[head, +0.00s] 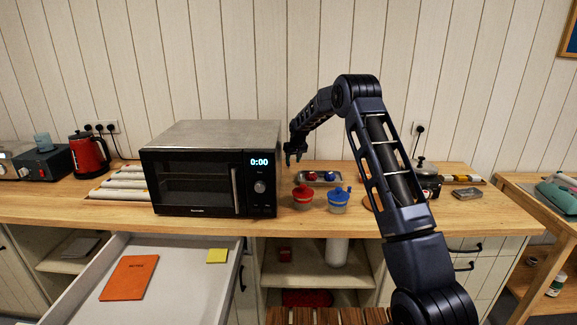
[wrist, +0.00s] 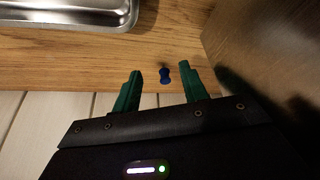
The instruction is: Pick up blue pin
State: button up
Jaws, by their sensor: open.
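The blue pin (wrist: 165,75) is a small dark blue piece with a narrow waist. It is on the wooden counter in the wrist view, close to the counter's edge by the pale boards. My gripper (wrist: 159,69) is open, with its two green fingers apart and the pin showing between them near the tips. The fingers do not appear to touch the pin, and its height below them is hard to tell. In the head view my gripper (head: 294,155) points down just right of the microwave; I cannot make out the pin there.
The microwave (head: 205,172) stands close on the left of my gripper in the head view. A metal tray (head: 319,184) with red and blue items lies to the right. A red pot (head: 302,198) and a blue pot (head: 338,203) stand in front. An open drawer (head: 185,265) juts out below.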

jog(key=shift+w+a, duration=0.3)
jog(key=shift+w, duration=0.4)
jog(key=shift+w+a, duration=0.25)
jog(key=shift+w, duration=0.45)
jog(key=shift+w+a, duration=0.3)
jog(key=shift+w, duration=0.4)
jog(key=x, duration=0.5)
grip_shut()
